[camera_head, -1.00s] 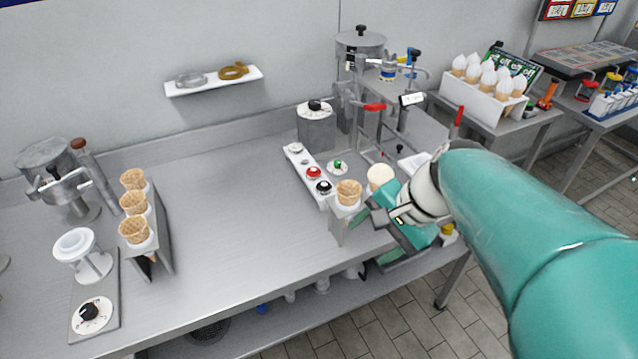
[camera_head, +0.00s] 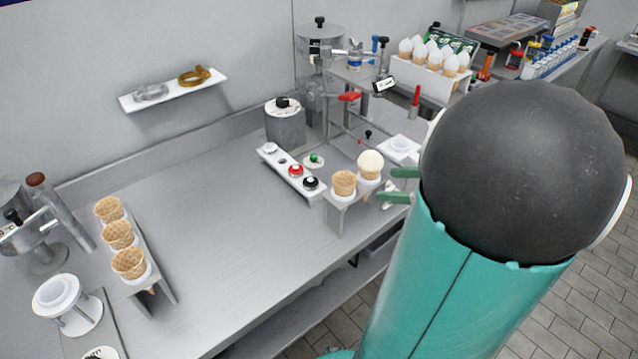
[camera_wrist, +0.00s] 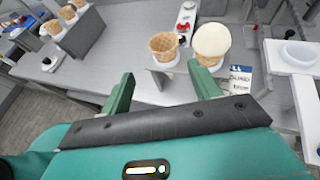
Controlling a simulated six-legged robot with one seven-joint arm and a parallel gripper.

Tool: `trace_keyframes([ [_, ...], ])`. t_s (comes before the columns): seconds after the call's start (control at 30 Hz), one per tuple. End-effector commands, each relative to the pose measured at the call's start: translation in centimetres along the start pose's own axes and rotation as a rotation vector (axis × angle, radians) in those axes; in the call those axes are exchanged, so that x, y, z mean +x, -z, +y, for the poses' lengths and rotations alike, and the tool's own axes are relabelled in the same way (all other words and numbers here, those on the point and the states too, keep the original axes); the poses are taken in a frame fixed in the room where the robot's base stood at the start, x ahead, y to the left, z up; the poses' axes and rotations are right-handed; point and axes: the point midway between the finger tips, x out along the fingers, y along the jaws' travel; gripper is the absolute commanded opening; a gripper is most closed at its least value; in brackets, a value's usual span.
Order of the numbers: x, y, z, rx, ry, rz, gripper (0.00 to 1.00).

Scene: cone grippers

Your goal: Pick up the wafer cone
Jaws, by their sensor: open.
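An empty wafer cone (camera_head: 343,183) stands upright in a small metal holder (camera_head: 334,218) at the counter's front edge. It also shows in the wrist view (camera_wrist: 163,47), just beyond my fingers. A cone topped with a cream-coloured scoop (camera_head: 370,164) stands right beside it, and also shows in the wrist view (camera_wrist: 211,42). My gripper (camera_head: 390,185) is open and empty, to the right of both cones in the head view. In the wrist view my gripper (camera_wrist: 161,84) has its fingers spread below the two cones, apart from the wafer cone. My arm hides much of the gripper in the head view.
Several more wafer cones (camera_head: 118,235) stand in a holder at the left. A strip with coloured knobs (camera_head: 290,172) lies behind the front holder. A white box of white-topped cones (camera_head: 432,77) stands at the back right. The counter's middle (camera_head: 220,220) is clear.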

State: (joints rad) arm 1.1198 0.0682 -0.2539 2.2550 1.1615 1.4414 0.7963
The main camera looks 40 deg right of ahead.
Motion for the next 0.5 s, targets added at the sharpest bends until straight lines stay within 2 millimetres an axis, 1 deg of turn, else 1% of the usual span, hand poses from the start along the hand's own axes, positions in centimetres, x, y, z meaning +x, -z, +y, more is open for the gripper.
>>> trace_keyframes([
  [0.07, -0.4, 0.2, -0.5, 0.017, 0.014, -0.011, 0.62],
  [0.17, 0.2, 0.3, -0.7, 0.021, 0.016, -0.013, 0.62],
  [0.5, 6.3, 0.4, -1.0, 0.018, 0.011, -0.011, 0.62],
])
